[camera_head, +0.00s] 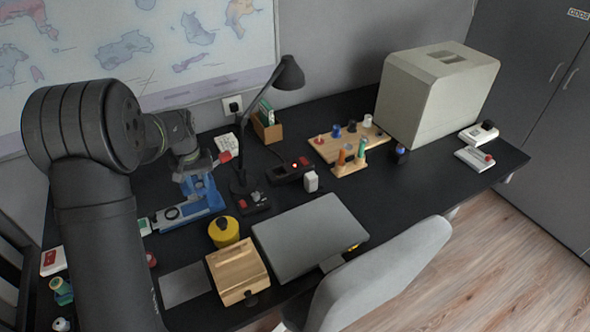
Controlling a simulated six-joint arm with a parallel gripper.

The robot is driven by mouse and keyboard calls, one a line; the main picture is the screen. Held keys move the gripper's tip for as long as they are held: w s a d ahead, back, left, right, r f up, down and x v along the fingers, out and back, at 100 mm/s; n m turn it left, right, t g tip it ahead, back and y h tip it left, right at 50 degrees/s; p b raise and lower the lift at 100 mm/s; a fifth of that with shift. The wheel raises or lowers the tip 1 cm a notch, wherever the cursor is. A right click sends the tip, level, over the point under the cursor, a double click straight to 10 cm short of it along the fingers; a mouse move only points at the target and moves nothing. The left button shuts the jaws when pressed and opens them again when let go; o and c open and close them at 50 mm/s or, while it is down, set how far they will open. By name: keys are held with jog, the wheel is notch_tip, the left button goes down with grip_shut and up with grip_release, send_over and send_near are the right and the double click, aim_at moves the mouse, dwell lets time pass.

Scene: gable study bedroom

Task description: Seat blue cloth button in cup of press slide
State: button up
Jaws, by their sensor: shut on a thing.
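The blue press (188,212) stands on the black desk, left of the lamp, with a long pale-and-blue base. A small red part shows at its upper right. My gripper (194,172) is at the upper part of the press, close over it. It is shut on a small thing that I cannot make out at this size. I cannot pick out the blue cloth button for certain. The cup of the press slide is also too small or hidden, so I cannot tell whether anything is in it.
A black desk lamp (288,76) stands close right of the press. A yellow pot (224,232), a wooden box (238,272) and a grey laptop (310,237) lie in front. A wooden rack (330,148) and a large pale case (437,92) stand further right.

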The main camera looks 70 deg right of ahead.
jog(key=s+d+f+m, duration=0.1)
jog(key=s+d+m, duration=0.4)
jog(key=s, duration=0.8)
jog(key=s+d+f+m, duration=0.1)
jog(key=s+d+m, duration=0.3)
jog(key=s+d, duration=0.65)
jog(key=w+f, duration=0.4)
jog(key=w, duration=0.1)
jog(key=w+d+f, duration=0.1)
jog(key=w+f, duration=0.1)
jog(key=shift+w+f, duration=0.1)
jog(key=shift+w, duration=0.1)
jog(key=shift+f, duration=2)
jog(key=shift+f, duration=0.1)
jog(key=o, duration=0.9)
jog(key=shift+o, duration=0.2)
